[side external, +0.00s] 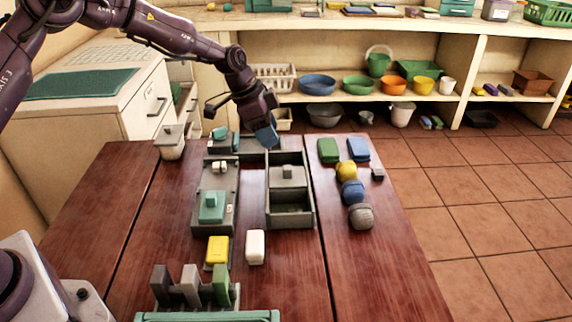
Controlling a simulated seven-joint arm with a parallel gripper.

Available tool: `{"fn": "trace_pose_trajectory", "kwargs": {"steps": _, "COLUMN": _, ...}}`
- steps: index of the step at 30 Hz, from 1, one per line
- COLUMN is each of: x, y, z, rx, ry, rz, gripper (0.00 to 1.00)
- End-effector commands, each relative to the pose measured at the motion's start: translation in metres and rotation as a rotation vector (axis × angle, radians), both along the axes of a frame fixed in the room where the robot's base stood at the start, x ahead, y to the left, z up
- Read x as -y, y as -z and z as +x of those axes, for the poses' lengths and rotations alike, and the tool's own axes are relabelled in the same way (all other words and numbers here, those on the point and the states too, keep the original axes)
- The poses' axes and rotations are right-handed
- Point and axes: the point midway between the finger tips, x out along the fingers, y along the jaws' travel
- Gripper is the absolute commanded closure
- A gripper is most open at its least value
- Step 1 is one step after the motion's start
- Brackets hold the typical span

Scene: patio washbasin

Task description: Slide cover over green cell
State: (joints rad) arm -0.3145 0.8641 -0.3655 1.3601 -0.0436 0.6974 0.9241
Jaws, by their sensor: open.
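A long dark grey box (311,205) with open compartments lies on the wooden table. A grey cover (288,178) with a raised block handle sits across its middle. The near compartment shows a dark green floor (291,211), uncovered at the front. What lies under the cover is hidden. My gripper (270,142) is above the far end of the box, behind the cover and apart from it. Its fingers point down and look bluish; the gap between them is hard to see from this side. It is open, and I see nothing held.
Left of the box is a grey board (228,190) with a teal knobbed block (211,206). Yellow (217,250) and white (255,247) blocks and a slotted rack (190,290) are in front. Several small items lie right.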

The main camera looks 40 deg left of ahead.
Motion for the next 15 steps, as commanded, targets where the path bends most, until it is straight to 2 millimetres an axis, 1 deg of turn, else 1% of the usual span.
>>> {"fn": "trace_pose_trajectory", "kwargs": {"steps": 1, "x": 0.004, "y": 0.012, "z": 0.003, "rx": -0.003, "ry": 0.001, "rz": -0.001, "gripper": 0.51}}
{"fn": "trace_pose_trajectory", "kwargs": {"steps": 6, "x": 0.014, "y": 0.046, "z": 0.012, "rx": -0.004, "ry": 0.000, "rz": -0.001, "gripper": 0.51}}
{"fn": "trace_pose_trajectory", "kwargs": {"steps": 12, "x": 0.023, "y": 0.078, "z": 0.022, "rx": -0.003, "ry": -0.001, "rz": 0.000, "gripper": 0.51}}
{"fn": "trace_pose_trajectory", "kwargs": {"steps": 15, "x": 0.026, "y": 0.088, "z": 0.025, "rx": -0.001, "ry": -0.002, "rz": 0.000, "gripper": 0.51}}
